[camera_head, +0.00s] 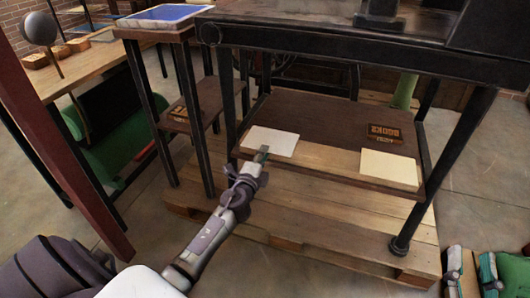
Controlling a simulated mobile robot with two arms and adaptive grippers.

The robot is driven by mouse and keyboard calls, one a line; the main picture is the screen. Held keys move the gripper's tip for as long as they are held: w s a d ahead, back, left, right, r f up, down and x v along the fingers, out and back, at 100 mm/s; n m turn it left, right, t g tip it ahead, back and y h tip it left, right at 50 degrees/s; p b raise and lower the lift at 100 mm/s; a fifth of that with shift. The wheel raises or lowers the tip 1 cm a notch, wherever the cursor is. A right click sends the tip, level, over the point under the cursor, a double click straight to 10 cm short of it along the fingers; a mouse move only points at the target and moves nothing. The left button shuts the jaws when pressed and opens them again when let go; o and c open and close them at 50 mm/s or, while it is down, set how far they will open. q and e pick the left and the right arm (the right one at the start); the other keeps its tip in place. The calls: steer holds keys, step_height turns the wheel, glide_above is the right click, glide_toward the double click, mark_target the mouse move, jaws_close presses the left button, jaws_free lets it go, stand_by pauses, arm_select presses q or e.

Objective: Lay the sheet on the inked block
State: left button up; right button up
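A white sheet (271,141) lies at the front left of the dark board on the low wooden bed of the press. A cream sheet (389,168) lies at the board's front right corner. A brown block with raised reversed letters (384,132) sits behind the cream sheet, apart from it and uncovered. My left gripper (262,153) is at the front edge of the white sheet, its tips overlapping that edge in the picture. The tips are too small to tell whether they are open or grip the sheet. My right gripper is out of view.
The dark board (325,117) is bare between the sheets. The press's black frame (350,48) passes above, with a leg (452,165) at right. A side stand (120,33) with a blue panel (165,13) is at left. Green items (510,270) lie lower right.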

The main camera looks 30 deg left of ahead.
arm_select(q)
steer(key=shift+w+a, duration=0.2)
steer(key=shift+w, duration=0.5)
arm_select(e)
steer(key=shift+s+r+t, duration=0.2)
steer(key=shift+r+t, duration=0.3)
steer(key=shift+r, duration=0.2)
arm_select(q)
jaws_close()
steer(key=shift+r+p, duration=1.3)
steer(key=shift+r, duration=0.15)
arm_select(e)
step_height(320, 180, down, 11)
steer(key=s+d+g+h, duration=0.1)
steer(key=g+h, duration=0.1)
steer(key=g, duration=0.5)
steer(key=shift+d, duration=0.4)
